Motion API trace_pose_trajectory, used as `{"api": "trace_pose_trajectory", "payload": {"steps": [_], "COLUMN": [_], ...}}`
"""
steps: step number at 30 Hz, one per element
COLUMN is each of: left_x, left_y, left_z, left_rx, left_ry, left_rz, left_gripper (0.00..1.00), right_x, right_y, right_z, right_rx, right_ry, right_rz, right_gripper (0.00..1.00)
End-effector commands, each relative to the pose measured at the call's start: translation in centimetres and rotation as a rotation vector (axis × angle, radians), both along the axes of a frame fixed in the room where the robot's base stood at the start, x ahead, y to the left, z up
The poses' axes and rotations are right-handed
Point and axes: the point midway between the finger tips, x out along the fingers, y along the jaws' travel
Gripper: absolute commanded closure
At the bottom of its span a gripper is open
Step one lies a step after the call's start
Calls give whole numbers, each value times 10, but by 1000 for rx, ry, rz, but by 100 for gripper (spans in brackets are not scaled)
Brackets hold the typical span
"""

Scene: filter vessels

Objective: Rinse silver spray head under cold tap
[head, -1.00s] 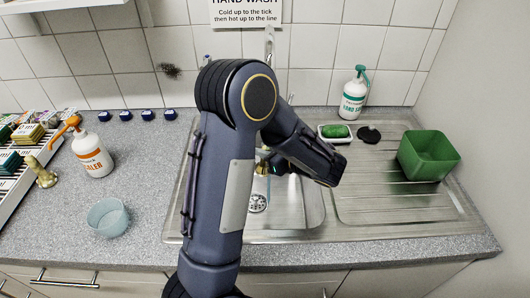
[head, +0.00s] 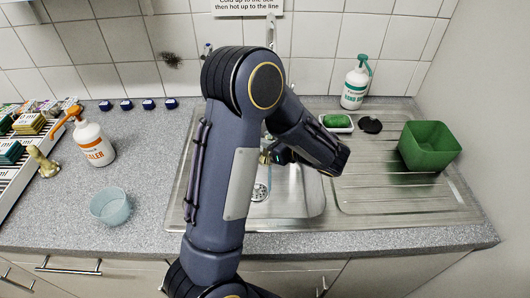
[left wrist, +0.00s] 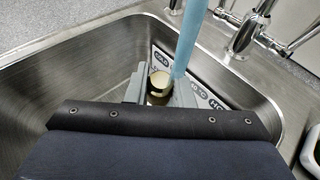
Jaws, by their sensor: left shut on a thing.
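My left arm covers much of the sink in the head view, and its gripper (head: 268,157) is mostly hidden behind it. In the left wrist view my left gripper (left wrist: 160,88) is shut on a small round metal piece (left wrist: 159,80), pale on top with a dark band; I take it for the spray head, though it looks more brassy than silver. A light-blue stream (left wrist: 188,38) runs down close beside it; I cannot tell whether it touches the piece. The tap (left wrist: 246,32) stands behind, with COLD and HOT lettering near the gripper. My right gripper is not in view.
The steel sink basin (head: 300,190) has a drain (head: 260,192). A green tub (head: 430,150) stands on the drainer at right, near a green-pumped bottle (head: 355,88). An orange-topped bottle (head: 94,145), a brass nozzle (head: 43,163) and a bluish bowl (head: 109,208) stand at left.

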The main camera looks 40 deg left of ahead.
Motion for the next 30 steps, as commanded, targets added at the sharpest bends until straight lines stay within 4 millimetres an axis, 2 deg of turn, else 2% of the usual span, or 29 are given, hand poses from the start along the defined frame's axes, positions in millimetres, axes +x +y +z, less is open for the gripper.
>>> {"api": "trace_pose_trajectory", "payload": {"steps": [11,30], "left_x": [-3,4], "left_y": [4,-5], "left_z": [0,0], "left_rx": [1,0], "left_ry": [-1,-1], "left_rz": [0,1], "left_gripper": [100,100], "right_x": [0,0], "right_y": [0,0], "right_z": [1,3], "right_rx": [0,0], "right_ry": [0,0], "right_rz": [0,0], "right_gripper": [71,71]}}
